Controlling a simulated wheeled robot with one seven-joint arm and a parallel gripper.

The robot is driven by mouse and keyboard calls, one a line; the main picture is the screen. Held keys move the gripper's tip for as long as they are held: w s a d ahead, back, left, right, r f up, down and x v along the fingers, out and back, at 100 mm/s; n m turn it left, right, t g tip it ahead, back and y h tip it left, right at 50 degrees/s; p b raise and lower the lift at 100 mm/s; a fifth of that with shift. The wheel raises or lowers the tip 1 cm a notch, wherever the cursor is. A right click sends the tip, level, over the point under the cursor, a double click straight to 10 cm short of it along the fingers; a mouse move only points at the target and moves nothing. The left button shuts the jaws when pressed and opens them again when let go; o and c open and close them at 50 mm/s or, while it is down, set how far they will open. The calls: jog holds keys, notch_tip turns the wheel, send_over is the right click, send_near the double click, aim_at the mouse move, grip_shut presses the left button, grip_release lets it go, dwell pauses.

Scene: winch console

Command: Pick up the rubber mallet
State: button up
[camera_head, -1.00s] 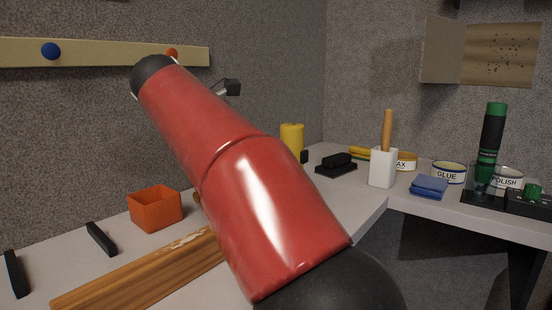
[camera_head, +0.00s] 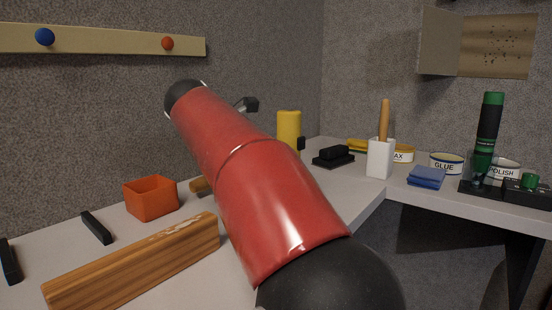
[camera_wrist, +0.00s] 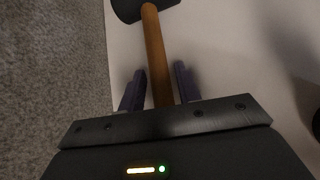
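The rubber mallet shows in the wrist view, with a dark head (camera_wrist: 138,8) at the top edge and a wooden handle (camera_wrist: 153,42) running down toward my gripper. My gripper (camera_wrist: 159,76) is open, with one finger on each side of the handle. A narrow gap shows between the handle and each finger. In the head view my red arm hides most of the mallet's area. A short piece of wood (camera_head: 199,186), perhaps its handle, shows left of the arm.
An orange bin (camera_head: 151,199) and a wooden block (camera_head: 133,268) stand left of my arm. Walls stand close behind the bench.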

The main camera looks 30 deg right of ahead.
grip_shut()
jog(key=shift+r, duration=0.1)
